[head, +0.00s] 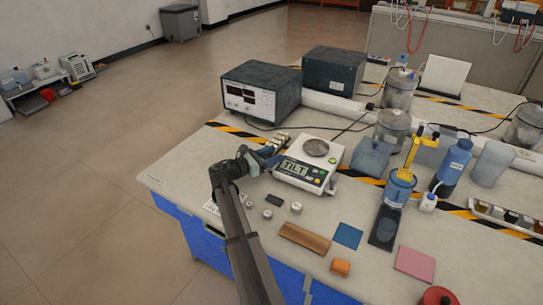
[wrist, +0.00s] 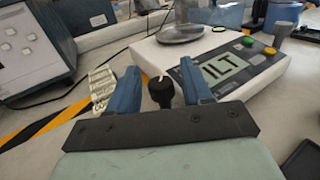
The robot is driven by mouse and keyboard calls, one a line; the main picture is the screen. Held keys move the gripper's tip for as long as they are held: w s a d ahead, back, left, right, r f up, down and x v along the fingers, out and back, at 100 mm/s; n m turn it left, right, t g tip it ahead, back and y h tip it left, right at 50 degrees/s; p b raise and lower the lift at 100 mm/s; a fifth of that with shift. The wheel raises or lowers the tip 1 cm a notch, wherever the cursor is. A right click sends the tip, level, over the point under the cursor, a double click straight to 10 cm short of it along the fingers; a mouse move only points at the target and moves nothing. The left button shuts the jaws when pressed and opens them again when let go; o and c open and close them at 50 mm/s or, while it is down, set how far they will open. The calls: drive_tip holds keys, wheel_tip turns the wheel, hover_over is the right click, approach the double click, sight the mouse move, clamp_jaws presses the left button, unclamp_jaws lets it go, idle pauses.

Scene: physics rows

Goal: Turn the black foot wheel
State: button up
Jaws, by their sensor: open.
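The white balance (head: 308,166) stands on the bench, and its display reads TILT in the head view. In the wrist view the balance (wrist: 200,62) fills the right side, and only "ILT" of its display shows. The black foot wheel (wrist: 161,91) is a small black knob with a pale mark on top, beside the balance's near left corner. My gripper (head: 272,152) is at the balance's left side in the head view. In the wrist view my gripper (wrist: 159,76) is open, with one blue finger on each side of the wheel. I cannot tell whether either finger touches it. The wheel is hidden in the head view.
A power supply (head: 262,92) stands behind my gripper. Small weights (head: 267,213), a dark flat piece (head: 279,200) and a wooden block (head: 304,238) lie in front of the balance. A blue beaker on a stand (head: 398,188) is to the right. Striped tape (wrist: 45,122) crosses the bench.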

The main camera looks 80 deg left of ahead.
drive_tip(key=shift+s, duration=0.1)
drive_tip(key=v, duration=1.3)
drive_tip(key=shift+s+d, duration=0.15)
drive_tip(key=shift+s, duration=0.15)
drive_tip(key=shift+w, duration=0.1)
